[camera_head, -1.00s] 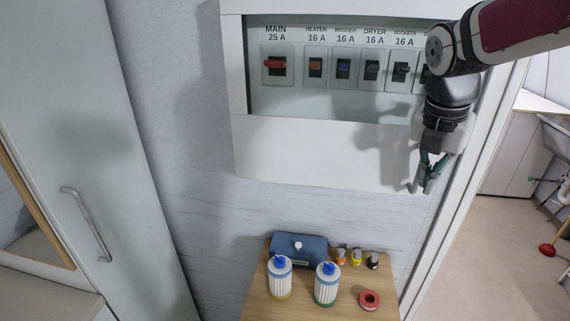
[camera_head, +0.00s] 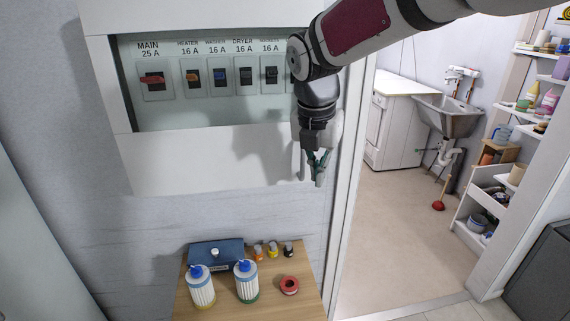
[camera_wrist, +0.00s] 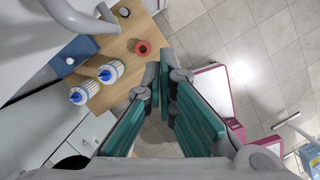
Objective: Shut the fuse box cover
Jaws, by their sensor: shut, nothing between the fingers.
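The fuse box (camera_head: 107,80) is on the wall at upper left in the head view. Its row of labelled switches (camera_head: 220,76) is exposed, so the cover stands open. A plain white panel (camera_head: 205,160) below the switches appears to be the lowered cover. A small grey handle shows at its right end, and a curved grey bar (camera_wrist: 68,14) shows at the upper left of the wrist view. My gripper (camera_head: 318,172) is shut and empty, pointing down beside the panel's right end. Its green-padded fingers show in the wrist view (camera_wrist: 165,78). I cannot tell whether it touches the handle.
Below is a wooden table (camera_head: 265,309) with two white bottles (camera_head: 201,289), a blue box (camera_head: 216,254), small coloured containers and a red ring (camera_head: 289,285). A door frame (camera_head: 347,200) stands close right of my gripper. Open floor (camera_head: 395,230) lies beyond it.

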